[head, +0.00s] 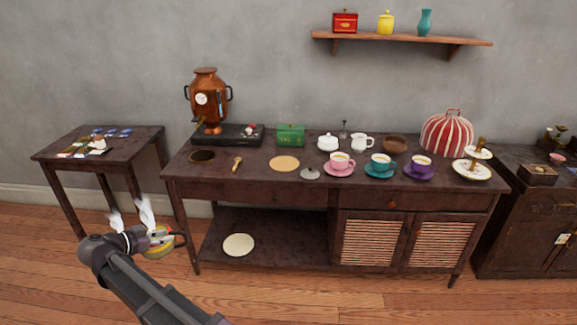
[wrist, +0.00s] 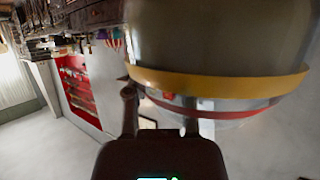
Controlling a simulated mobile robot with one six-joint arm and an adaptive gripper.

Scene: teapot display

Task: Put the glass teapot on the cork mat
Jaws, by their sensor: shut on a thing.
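The glass teapot (head: 160,245), with a yellowish band and a dark handle on its right, is in my gripper (head: 146,236) at the lower left of the head view. It is held in front of the table, over the floor. In the wrist view the teapot (wrist: 220,45) fills the upper right, with a yellow and a red band, beside the fingers of my gripper (wrist: 160,105). The exact contact is hard to see. The cork mat (head: 285,163), a tan disc, lies bare on the table, right of a small wooden-handled tool.
On the table (head: 255,180), a silver lid (head: 310,174) lies right of the mat, then a pink cup (head: 340,161). A green box (head: 291,135) stands behind. A dark round mat (head: 203,156) lies left. A cream disc (head: 239,245) is on the lower shelf.

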